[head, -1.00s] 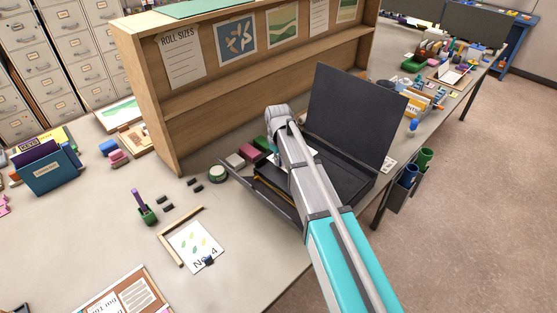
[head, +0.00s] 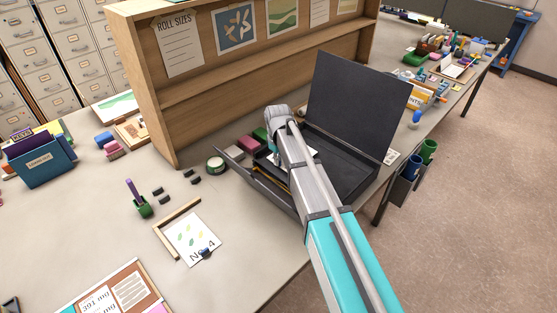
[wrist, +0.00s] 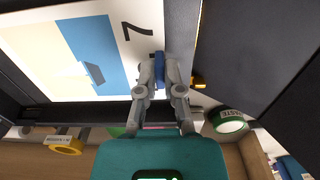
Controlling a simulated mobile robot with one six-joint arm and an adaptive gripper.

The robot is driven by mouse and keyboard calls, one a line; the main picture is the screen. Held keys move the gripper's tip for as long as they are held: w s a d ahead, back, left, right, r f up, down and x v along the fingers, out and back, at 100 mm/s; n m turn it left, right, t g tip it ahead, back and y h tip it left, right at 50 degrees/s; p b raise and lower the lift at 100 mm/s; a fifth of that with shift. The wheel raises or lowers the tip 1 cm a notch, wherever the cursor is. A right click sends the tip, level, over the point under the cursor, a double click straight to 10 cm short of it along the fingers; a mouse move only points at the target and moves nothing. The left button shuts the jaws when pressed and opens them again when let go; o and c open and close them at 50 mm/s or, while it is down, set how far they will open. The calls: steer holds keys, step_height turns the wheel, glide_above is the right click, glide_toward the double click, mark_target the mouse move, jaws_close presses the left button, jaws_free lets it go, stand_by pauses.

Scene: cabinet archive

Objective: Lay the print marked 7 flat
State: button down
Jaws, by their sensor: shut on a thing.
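The print marked 7 (wrist: 30,58), white-bordered with blue and cream areas, lies in or over an open black case in the wrist view. My gripper (wrist: 160,68) is at the print's edge beside the 7, with its fingers closed on a small dark blue clip (wrist: 160,55). In the head view my gripper is mostly hidden behind my arm, over the black case (head: 345,182), whose lid (head: 358,105) stands open. Only a small white patch shows beside the arm there, so I cannot tell how flat the print lies.
A print marked No. 4 (head: 190,238) lies on the table against a wooden corner frame (head: 172,240). A wooden shelf unit (head: 225,95) stands behind.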

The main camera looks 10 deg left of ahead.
steer(key=shift+f+b, duration=0.5)
stand_by(0.4)
steer(key=c, duration=0.7)
jaws_free()
steer(key=shift+c, duration=0.4)
steer(key=shift+r, duration=0.15)
steer(key=shift+r+p, duration=3.4)
steer(key=shift+p, duration=0.2)
